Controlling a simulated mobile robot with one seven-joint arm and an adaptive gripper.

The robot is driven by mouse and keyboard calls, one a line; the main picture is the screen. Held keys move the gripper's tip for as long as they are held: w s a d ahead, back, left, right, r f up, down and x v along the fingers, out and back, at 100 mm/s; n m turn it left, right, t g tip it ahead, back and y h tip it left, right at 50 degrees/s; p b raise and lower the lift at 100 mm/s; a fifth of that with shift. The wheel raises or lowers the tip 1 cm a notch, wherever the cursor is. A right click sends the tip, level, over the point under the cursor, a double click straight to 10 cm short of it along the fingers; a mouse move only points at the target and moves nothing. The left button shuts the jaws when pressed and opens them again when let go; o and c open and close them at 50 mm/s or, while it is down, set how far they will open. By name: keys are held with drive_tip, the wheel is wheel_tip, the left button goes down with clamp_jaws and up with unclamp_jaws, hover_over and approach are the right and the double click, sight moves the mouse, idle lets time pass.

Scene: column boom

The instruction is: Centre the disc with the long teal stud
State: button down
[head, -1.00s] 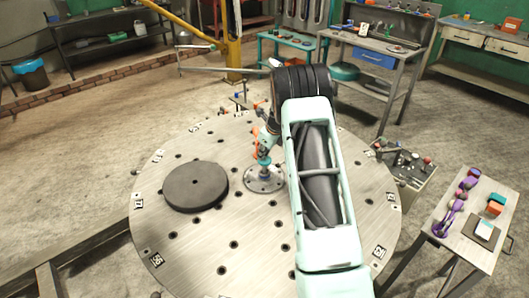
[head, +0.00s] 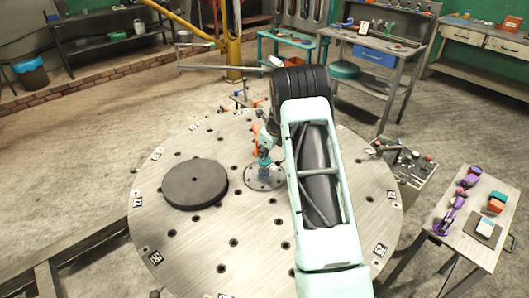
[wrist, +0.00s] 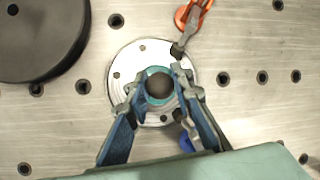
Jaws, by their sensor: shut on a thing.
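The dark grey disc (head: 195,184) lies flat on the round metal table (head: 185,260), left of my gripper, with a small hole in its middle. Part of the disc (wrist: 35,40) shows at the upper left of the wrist view. My gripper (head: 264,160) is shut on the teal stud (wrist: 160,84), whose dark round top shows between the fingertips (wrist: 160,90). The stud stands over the middle of a pale round plate (wrist: 128,62) with small holes, set on the table. The plate also shows in the head view (head: 255,182). The stud's lower end is hidden, so I cannot tell whether it touches the plate.
An orange clamp (wrist: 192,16) stands close beyond the plate in the wrist view. The table has many holes and is clear in front of the disc. A side table (head: 465,225) with purple and orange parts stands at the right. A tool cart (head: 408,175) is behind it.

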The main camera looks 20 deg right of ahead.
sight(265, 159)
drive_tip(key=shift+f+b, duration=0.95)
drive_tip(key=shift+f, duration=0.45)
idle(1.4)
drive_tip(key=shift+w+d, duration=0.25)
drive_tip(key=shift+d, duration=0.05)
idle(1.6)
drive_tip(key=shift+a+f+b, duration=0.15)
drive_tip(key=shift+f+b, duration=0.2)
drive_tip(key=shift+f, duration=0.1)
idle(0.8)
drive_tip(key=c, duration=2)
unclamp_jaws()
drive_tip(key=shift+o, duration=0.2)
drive_tip(key=shift+r, duration=0.15)
drive_tip(key=shift+s+r+p, duration=0.1)
drive_tip(key=shift+r+p, duration=2.3)
drive_tip(key=shift+r, duration=1.2)
